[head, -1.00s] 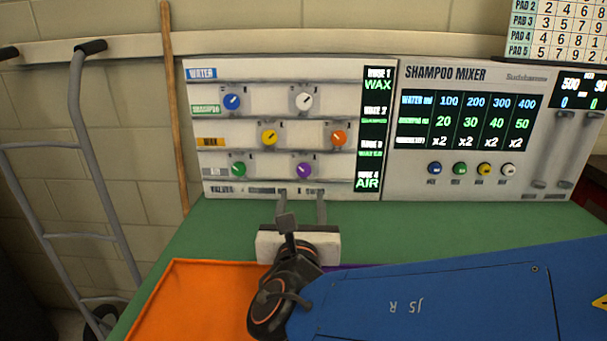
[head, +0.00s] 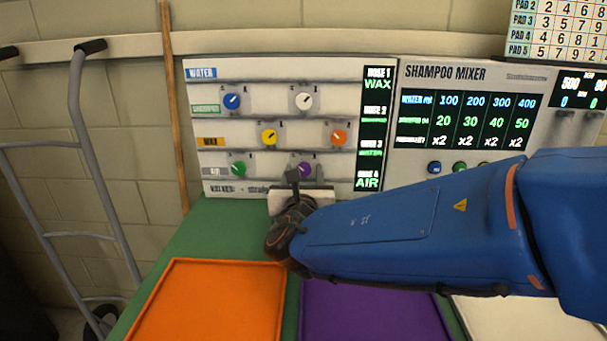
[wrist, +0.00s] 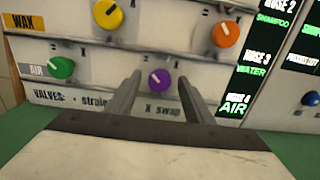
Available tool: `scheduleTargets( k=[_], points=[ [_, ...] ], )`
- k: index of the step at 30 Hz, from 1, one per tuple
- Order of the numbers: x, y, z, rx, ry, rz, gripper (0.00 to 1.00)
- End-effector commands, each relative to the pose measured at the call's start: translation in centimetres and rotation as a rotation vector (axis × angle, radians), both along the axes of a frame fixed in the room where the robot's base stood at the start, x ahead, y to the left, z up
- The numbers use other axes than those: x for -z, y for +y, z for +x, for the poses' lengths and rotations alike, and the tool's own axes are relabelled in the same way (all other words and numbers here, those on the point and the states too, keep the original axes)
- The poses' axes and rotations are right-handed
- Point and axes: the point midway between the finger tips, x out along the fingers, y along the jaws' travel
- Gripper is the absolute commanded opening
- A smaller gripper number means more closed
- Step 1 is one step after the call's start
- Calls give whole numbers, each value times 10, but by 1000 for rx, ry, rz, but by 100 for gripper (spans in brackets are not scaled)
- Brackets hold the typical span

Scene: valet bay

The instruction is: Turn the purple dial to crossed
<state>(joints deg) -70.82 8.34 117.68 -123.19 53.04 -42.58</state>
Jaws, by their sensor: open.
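The purple dial (wrist: 159,81) is on the bottom row of the valve panel, right of the green dial (wrist: 61,68). Its pale pointer mark aims up and to the left in the wrist view. In the head view the purple dial (head: 304,169) shows just above my gripper (head: 303,180), its lower part close behind the wrist parts. In the wrist view my gripper (wrist: 158,84) is open, with one finger on each side of the purple dial. I cannot tell how far the fingertips are from the panel. Lettering under the dials reads "straight" and "swap", partly hidden.
Blue (head: 232,101), white (head: 304,99), yellow (head: 269,137) and orange (head: 338,138) dials sit above on the same panel. The shampoo mixer (head: 460,75) stands to the right. Orange (head: 205,305) and purple (head: 370,312) trays lie on the green bench (head: 222,225).

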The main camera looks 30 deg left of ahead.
Motion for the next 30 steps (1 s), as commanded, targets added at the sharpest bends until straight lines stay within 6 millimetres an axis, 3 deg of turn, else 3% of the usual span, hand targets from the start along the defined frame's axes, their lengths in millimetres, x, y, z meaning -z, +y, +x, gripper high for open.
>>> scheduleTargets(
  k=[6,11,22,30],
  points=[
    [0,0,0,0,0,0,45],
    [0,0,0,0,0,0,7],
    [0,0,0,0,20,37,7],
    [0,-1,0,0,100,181,7]
  ],
)
